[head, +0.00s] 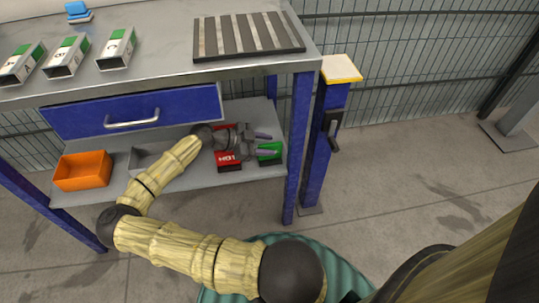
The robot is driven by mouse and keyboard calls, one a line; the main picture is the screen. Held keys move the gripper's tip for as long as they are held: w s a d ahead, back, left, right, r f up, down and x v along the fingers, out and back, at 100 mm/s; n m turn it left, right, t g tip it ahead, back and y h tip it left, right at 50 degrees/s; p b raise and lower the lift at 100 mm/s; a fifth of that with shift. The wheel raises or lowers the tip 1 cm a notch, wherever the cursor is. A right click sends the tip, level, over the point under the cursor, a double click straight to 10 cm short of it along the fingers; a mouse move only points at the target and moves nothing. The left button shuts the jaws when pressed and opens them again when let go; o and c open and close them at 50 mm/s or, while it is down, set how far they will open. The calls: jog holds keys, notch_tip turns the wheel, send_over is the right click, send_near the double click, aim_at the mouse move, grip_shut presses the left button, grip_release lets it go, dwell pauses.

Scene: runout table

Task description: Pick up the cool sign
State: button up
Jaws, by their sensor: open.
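A green sign (278,149) sits on the grey lower shelf (215,178), near its right end; I cannot read its wording. A red sign (228,158) with white letters, seemingly HOT, stands just left of it. My gripper (267,144) reaches in over the shelf from the left, passing over the red sign. Its jaws are open, with the fingers pointing right at the green sign and one finger crossing in front of it. Whether the fingers touch the green sign I cannot tell. The gripper hides parts of both signs.
An orange bin (83,171) and a grey tray (150,160) stand left on the shelf. A blue drawer (135,112) hangs above. The tabletop holds a slatted rack (248,36), several green-and-white boxes (118,48) and a blue item (78,12). A blue table leg (298,150) stands right.

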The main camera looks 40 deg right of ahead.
grip_shut()
dwell(0.4)
jog(key=shift+r, duration=0.25)
notch_tip(320, 180, up, 4)
jog(key=shift+f+p, duration=0.1)
jog(key=shift+p, duration=1.15)
jog(key=s+a+p, duration=0.1)
jog(key=s+a, duration=0.3)
jog(key=s, duration=0.3)
jog(key=s+a+p, duration=0.2)
jog(key=s+a, duration=0.3)
jog(key=s, duration=0.3)
jog(key=shift+s+a+f, duration=0.2)
jog(key=shift+s+f, duration=0.05)
jog(key=shift+f, duration=0.15)
